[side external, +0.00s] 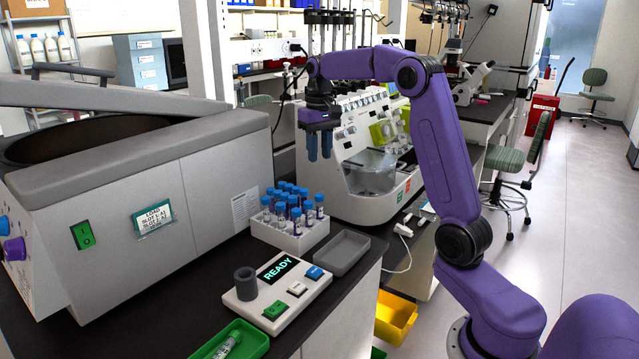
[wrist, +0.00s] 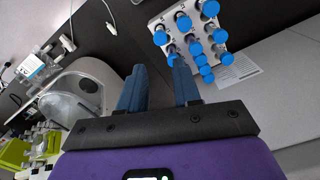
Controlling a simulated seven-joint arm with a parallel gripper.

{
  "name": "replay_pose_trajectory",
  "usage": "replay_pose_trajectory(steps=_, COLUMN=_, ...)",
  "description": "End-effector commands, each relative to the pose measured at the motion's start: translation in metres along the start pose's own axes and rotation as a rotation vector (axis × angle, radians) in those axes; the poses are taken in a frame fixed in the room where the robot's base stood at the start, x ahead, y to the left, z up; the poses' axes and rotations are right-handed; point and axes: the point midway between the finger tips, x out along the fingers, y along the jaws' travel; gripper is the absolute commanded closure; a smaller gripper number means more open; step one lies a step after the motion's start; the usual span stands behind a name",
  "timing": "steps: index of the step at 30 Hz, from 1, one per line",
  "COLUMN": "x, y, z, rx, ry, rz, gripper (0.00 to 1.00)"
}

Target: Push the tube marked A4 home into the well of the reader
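The reader (side external: 277,295) is a white box on the dark bench with a lit READY display, and its dark grey round well (side external: 246,283) stands at its left end. Blue-capped tubes (side external: 293,201) stand in a white rack (side external: 285,239) behind the reader; they also show at the top of the wrist view (wrist: 193,30). I cannot read which tube is marked A4. A tube (side external: 228,346) lies in the green tray at the front. My gripper (side external: 319,157) is high above and behind the rack, fingers down. In the wrist view its blue fingers (wrist: 159,68) are apart with nothing between them.
An empty grey tray (side external: 342,253) sits right of the rack. The green tray (side external: 254,343) is at the bench front. A large centrifuge (side external: 130,190) with a LOAD label stands on the left, a white instrument (side external: 370,207) behind. A yellow bin (side external: 395,318) is below the bench edge.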

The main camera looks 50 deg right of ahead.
Motion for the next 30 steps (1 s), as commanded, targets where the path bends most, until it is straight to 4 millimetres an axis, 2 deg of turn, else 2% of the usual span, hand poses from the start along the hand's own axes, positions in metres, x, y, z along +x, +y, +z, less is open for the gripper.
replay_pose_trajectory(steps=21, x=0.121, y=0.0, z=0.001, rx=-0.001, ry=-0.005, rz=0.001, gripper=0.67)
replay_pose_trajectory(steps=30, x=0.155, y=-0.001, z=0.001, rx=-0.002, ry=-0.002, rz=0.0, gripper=0.67)
